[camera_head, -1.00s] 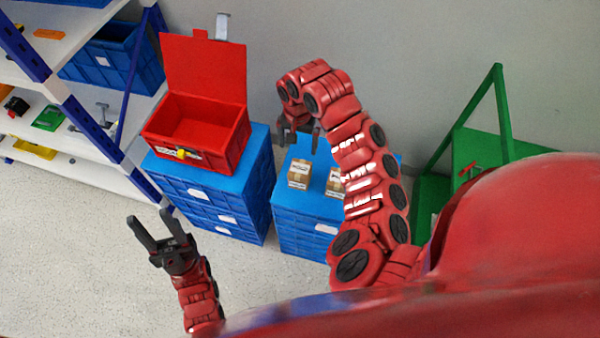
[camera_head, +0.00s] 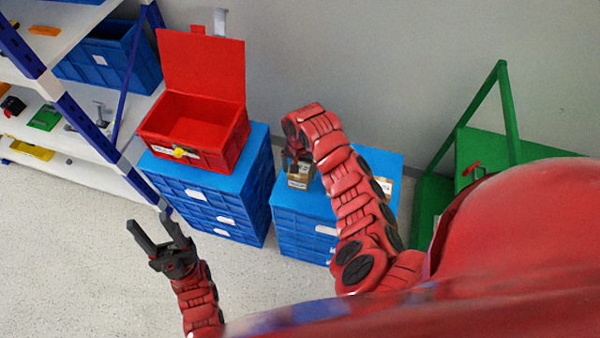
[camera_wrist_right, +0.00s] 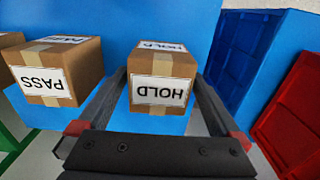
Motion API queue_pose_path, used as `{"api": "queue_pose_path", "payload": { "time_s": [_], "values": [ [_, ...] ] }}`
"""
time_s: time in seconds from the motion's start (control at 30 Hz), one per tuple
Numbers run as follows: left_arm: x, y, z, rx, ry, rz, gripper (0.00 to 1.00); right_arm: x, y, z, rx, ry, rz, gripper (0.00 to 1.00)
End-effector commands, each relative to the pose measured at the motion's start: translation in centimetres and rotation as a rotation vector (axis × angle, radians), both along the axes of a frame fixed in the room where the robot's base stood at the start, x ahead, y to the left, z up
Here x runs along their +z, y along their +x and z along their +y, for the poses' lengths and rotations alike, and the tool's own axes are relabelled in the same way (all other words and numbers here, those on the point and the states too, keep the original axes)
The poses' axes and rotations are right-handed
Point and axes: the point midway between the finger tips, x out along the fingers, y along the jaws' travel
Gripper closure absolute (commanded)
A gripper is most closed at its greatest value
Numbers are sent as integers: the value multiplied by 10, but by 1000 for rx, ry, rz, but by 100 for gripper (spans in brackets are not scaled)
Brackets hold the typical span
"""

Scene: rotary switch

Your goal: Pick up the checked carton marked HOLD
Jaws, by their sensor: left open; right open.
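The brown carton marked HOLD (camera_wrist_right: 163,76) has tape across its top and white labels, which read upside down in the right wrist view. In the head view the HOLD carton (camera_head: 298,181) stands on the blue crate stack (camera_head: 304,215), partly hidden by my right gripper. My right gripper (camera_wrist_right: 160,100) is open, with one finger on each side of the carton; I cannot tell whether they touch it. My left gripper (camera_head: 153,231) is open and empty, over the floor at the lower left.
A carton marked PASS (camera_wrist_right: 60,72) stands beside the HOLD carton, with another carton (camera_wrist_right: 10,39) beyond it. An open red box (camera_head: 195,130) sits on a neighbouring blue stack. Shelving (camera_head: 60,45) stands left, a green frame (camera_head: 500,110) right.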

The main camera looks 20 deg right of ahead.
Motion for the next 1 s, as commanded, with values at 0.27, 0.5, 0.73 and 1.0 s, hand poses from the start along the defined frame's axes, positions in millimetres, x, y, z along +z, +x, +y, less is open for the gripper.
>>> {"api": "queue_pose_path", "payload": {
  "time_s": [0.27, 0.5, 0.73, 1.0],
  "values": [
    [5, 0, 0, 0, 0, 0, 50, -27, 0, 0, 2, 0, -2, 0],
    [5, 0, 0, 0, 0, 0, 50, -29, 0, 0, 2, 0, -4, 0],
    [5, 0, 0, 0, 0, 0, 50, -29, 0, 0, 2, 0, -2, 34],
    [5, 0, 0, 0, 0, 0, 50, -29, 0, -1, 1, 0, -2, 83]
  ]
}}
